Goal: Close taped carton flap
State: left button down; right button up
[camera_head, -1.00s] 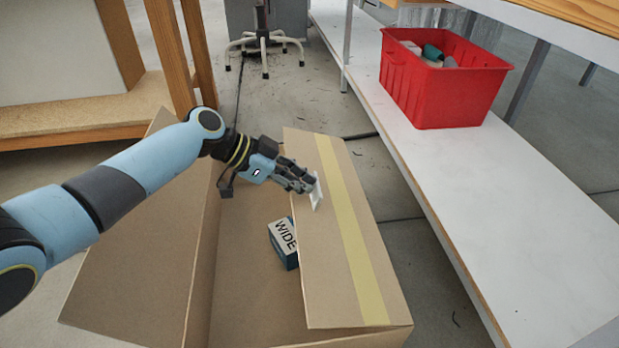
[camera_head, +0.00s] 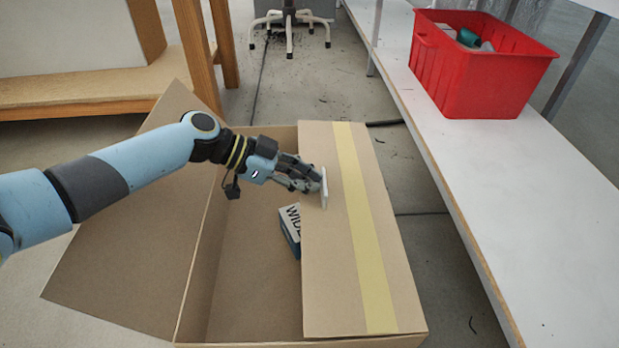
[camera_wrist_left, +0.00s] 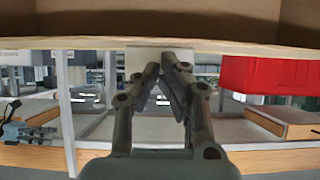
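The cardboard carton (camera_head: 225,290) stands open on the floor. Its right flap (camera_head: 325,270), with a yellow tape strip (camera_head: 364,240), lies over the carton's right side, roughly level. A white tab (camera_head: 324,187) stands up near the flap's inner edge. My left gripper (camera_head: 318,182) is at this tab; in the left wrist view its fingers (camera_wrist_left: 160,68) come close together on the white tab (camera_wrist_left: 143,62) below a cardboard edge. The left flap (camera_head: 130,260) leans outward, open. My right gripper is in neither view.
A blue and white box marked "WIDE" (camera_head: 290,229) sits inside the carton, partly under the flap. A red bin (camera_head: 480,75) stands on a white shelf (camera_head: 520,190) at the right. A wooden-legged bench (camera_head: 85,95) is at the back left.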

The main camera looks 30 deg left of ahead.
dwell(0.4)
